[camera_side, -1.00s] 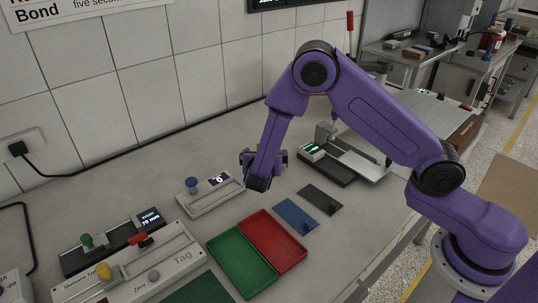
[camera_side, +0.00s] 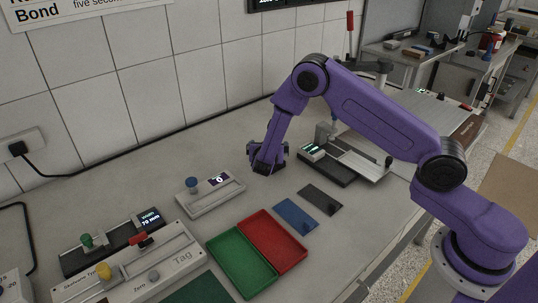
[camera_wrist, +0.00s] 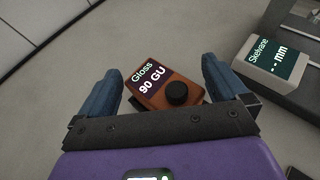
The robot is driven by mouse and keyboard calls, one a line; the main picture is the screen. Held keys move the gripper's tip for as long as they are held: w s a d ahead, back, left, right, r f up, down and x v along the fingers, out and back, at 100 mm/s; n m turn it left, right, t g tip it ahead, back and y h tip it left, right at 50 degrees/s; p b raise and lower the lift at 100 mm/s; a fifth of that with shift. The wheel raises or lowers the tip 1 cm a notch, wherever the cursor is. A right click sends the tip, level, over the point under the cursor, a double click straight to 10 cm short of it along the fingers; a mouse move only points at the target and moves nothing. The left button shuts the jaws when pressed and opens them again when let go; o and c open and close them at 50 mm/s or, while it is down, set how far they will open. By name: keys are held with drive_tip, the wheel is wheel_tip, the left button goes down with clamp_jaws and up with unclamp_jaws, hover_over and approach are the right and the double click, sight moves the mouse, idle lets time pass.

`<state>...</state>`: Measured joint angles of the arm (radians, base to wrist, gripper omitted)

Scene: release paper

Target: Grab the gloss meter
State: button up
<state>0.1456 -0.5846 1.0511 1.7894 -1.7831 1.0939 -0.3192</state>
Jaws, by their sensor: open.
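The gloss meter (camera_wrist: 162,80) is an orange-brown device with a black knob and a dark screen reading "Gloss 90 GU". In the wrist view it lies between and ahead of my gripper's two blue fingers (camera_wrist: 159,72). The fingers are apart, one on each side of it, with no grip on it. In the side view my gripper (camera_side: 266,165) points down low over the bench, and the gloss meter is hidden behind it there.
In the side view, a knobbed white device (camera_side: 208,194), red tray (camera_side: 272,240), green tray (camera_side: 240,262), and blue plate (camera_side: 294,215) lie nearby.

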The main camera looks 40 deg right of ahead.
drive_tip(key=shift+c, duration=0.3)
drive_tip(key=c, duration=0.9)
drive_tip(key=shift+r, duration=0.15)
